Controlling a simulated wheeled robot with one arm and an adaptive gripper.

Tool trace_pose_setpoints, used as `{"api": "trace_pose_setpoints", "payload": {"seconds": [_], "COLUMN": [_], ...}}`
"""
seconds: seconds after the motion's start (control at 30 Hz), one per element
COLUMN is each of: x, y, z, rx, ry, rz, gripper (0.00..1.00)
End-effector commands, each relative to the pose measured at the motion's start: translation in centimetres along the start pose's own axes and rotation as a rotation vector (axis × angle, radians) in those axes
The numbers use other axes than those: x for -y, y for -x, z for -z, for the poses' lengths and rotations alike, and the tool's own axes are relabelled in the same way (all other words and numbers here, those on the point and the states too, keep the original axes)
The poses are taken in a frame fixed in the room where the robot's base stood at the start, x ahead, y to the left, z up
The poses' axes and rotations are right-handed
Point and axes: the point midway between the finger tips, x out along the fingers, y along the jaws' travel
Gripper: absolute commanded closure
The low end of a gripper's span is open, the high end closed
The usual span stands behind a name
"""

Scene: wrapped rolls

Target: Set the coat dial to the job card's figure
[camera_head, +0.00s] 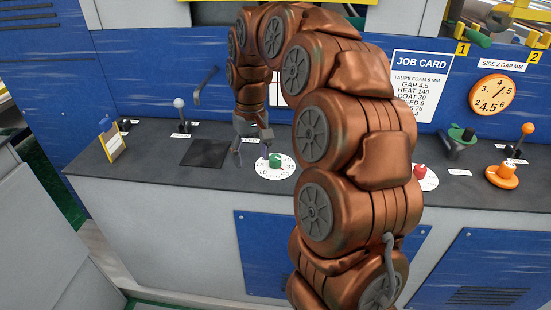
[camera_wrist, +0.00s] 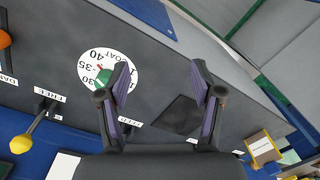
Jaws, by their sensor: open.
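The coat dial (camera_head: 262,174) is a white numbered disc with a green knob (camera_head: 275,160) on the dark counter. In the wrist view the word COAT and figures such as 40, 35 and 30 show on the disc (camera_wrist: 119,50), and the green knob (camera_wrist: 103,76) is partly hidden by a finger. The knob's exact setting cannot be read. The job card (camera_head: 421,75) on the back panel reads COAT 30. My gripper (camera_head: 252,145) is open and empty, just left of the knob in the head view. In the wrist view my gripper's (camera_wrist: 160,68) left finger overlaps the dial's edge; contact cannot be told.
A dark square pad (camera_head: 206,153) and a white-balled lever (camera_head: 179,103) lie left of the dial. A gap gauge (camera_head: 491,94) hangs behind.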

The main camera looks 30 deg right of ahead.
Motion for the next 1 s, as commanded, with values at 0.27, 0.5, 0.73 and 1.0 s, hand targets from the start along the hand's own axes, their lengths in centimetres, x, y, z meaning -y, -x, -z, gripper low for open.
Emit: {"api": "trace_pose_setpoints", "payload": {"seconds": [0.27,0.5,0.73,1.0], "x": [-7.0,-10.7,-11.2,-11.3], "y": [-1.7,-2.5,-3.5,-6.8], "z": [6.3,8.3,8.5,8.5], "rx": [-0.019,-0.028,-0.026,-0.022], "ry": [-0.116,-0.176,-0.185,-0.184], "rz": [-0.017,-0.034,-0.035,-0.036], "gripper": [0.34,0.34,0.34,0.34]}}
